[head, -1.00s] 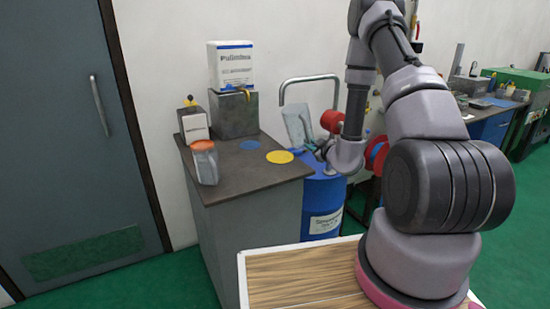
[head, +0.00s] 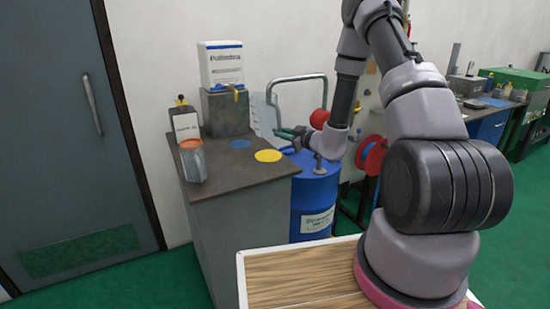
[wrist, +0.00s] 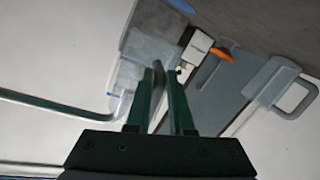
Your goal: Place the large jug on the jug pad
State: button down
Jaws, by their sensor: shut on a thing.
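A pale, translucent jug (head: 262,116) is held up in the air above the back right part of the bench. My gripper (head: 288,132) is to its right, with its green fingers shut on the jug. In the wrist view the jug (wrist: 145,48) shows beyond the fingertips (wrist: 158,75), and the fingers hide part of it. A yellow round pad (head: 268,156) and a blue round pad (head: 240,144) lie bare on the bench; I cannot tell from their look which one is the jug pad. A second jug (head: 194,162), greyish with an orange top, stands at the bench's front left.
The dark-topped bench (head: 225,175) carries a grey block (head: 225,115) with a white labelled container (head: 221,65) on it, and a small white dispenser (head: 185,126). A blue drum (head: 316,190) stands to the right, near a bent metal rail (head: 296,78). The bench front is clear.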

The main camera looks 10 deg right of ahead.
notch_tip(320, 180, down, 10)
jog(key=shift+r, duration=0.15)
dwell(0.3)
jog(key=c, duration=0.8)
grip_release()
jog(key=shift+a, duration=0.1)
jog(key=shift+o, duration=0.2)
